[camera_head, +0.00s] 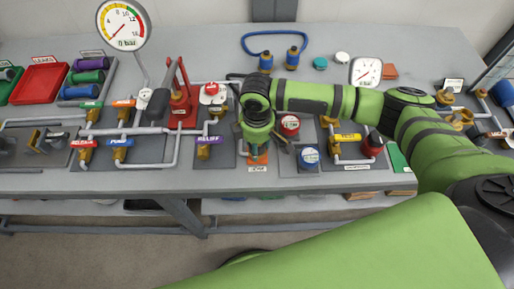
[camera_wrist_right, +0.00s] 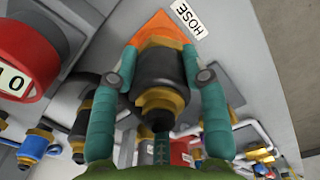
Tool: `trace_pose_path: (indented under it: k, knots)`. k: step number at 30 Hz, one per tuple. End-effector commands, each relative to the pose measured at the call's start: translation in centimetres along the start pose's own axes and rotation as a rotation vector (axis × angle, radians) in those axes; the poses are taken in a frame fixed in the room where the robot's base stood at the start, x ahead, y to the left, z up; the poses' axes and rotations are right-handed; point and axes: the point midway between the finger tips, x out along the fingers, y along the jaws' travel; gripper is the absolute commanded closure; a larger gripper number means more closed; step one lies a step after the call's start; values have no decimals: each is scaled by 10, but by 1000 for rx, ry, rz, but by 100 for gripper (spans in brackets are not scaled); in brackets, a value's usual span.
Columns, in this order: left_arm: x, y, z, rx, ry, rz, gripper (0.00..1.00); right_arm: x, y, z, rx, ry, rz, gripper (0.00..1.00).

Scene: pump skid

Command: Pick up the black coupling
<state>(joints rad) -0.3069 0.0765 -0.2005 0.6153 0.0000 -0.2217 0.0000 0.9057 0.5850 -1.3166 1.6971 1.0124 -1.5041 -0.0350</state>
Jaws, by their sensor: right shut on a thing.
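The black coupling (camera_wrist_right: 164,68) has brass collars at its ends and sits between my right fingers in the right wrist view. My right gripper (camera_wrist_right: 160,74) is shut on it, with one teal finger on each side. Beyond it is an orange pad (camera_wrist_right: 157,24) beside a white HOSE label (camera_wrist_right: 189,20). In the head view, my right gripper (camera_head: 257,145) points down over the orange pad (camera_head: 258,158), and its wrist largely hides the coupling. I cannot tell whether the coupling touches the pad. My left gripper is not in view.
Pipes with coloured valve handles stand left, beside a red lever stand (camera_head: 181,92). A red knob (camera_head: 289,124) and a blue knob (camera_head: 309,157) are close right of my gripper. A gauge (camera_head: 365,71) and a blue hose (camera_head: 270,35) are behind. A red tray (camera_head: 40,83) lies far left.

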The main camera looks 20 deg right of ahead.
Motion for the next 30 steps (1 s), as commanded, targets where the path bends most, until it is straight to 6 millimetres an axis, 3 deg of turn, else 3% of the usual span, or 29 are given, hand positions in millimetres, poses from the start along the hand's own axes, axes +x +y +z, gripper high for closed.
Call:
trace_pose_path:
  k: [8,15,30]
  knots:
    - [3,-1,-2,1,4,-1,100,-6,0,0,0,1,-1,94]
    - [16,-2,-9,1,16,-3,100,-42,1,-1,-2,4,2,94]
    - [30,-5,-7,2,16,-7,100,-98,-57,80,-1,-1,1,94]
